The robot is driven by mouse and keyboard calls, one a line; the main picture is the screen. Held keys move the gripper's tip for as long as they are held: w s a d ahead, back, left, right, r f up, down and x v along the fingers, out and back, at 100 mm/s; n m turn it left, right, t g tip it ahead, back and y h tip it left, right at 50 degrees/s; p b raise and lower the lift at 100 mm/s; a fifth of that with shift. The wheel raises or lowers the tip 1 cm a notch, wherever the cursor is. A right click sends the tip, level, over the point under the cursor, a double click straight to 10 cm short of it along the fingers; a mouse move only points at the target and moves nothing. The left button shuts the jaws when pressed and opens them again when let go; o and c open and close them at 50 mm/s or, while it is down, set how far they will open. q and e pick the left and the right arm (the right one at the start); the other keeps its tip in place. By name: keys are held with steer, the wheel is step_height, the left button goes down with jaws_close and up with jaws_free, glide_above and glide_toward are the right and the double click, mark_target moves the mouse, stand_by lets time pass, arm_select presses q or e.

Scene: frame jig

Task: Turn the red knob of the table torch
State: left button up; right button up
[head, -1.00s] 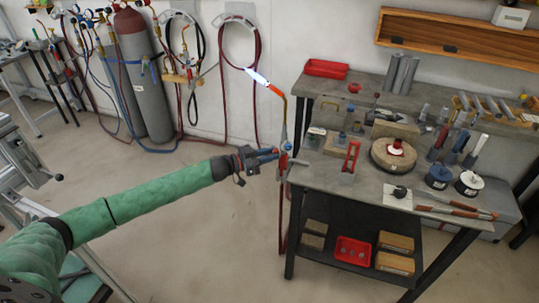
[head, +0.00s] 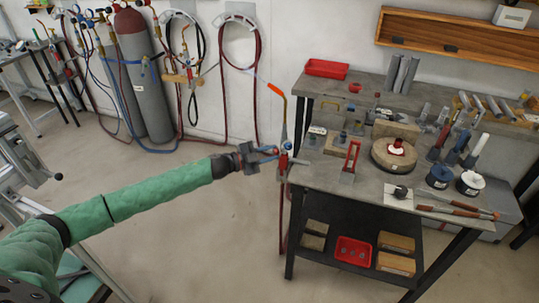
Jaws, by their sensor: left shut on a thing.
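The table torch (head: 284,128) stands upright at the left edge of the workbench, with a bent copper-coloured neck and an orange tip (head: 275,88). No flame shows at the tip. Its red knob (head: 284,160) is low on the torch body, partly covered by my fingers. My left gripper (head: 275,153) reaches in from the left and is shut on the red knob; the exact finger contact is small in view. My right gripper is not in view.
The workbench (head: 330,185) holds a red clamp stand (head: 350,157), a round block (head: 393,155) and several tools. A red tray (head: 326,68) lies at its back left. Gas cylinders (head: 137,75) and hoses line the wall.

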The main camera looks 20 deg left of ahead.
arm_select(q)
steer(key=shift+m, duration=1.4)
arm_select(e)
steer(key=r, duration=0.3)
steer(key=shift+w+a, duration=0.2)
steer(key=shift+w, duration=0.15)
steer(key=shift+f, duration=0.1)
arm_select(q)
steer(key=o, duration=1)
steer(key=shift+s+b, duration=0.1)
steer(key=shift+b, duration=0.2)
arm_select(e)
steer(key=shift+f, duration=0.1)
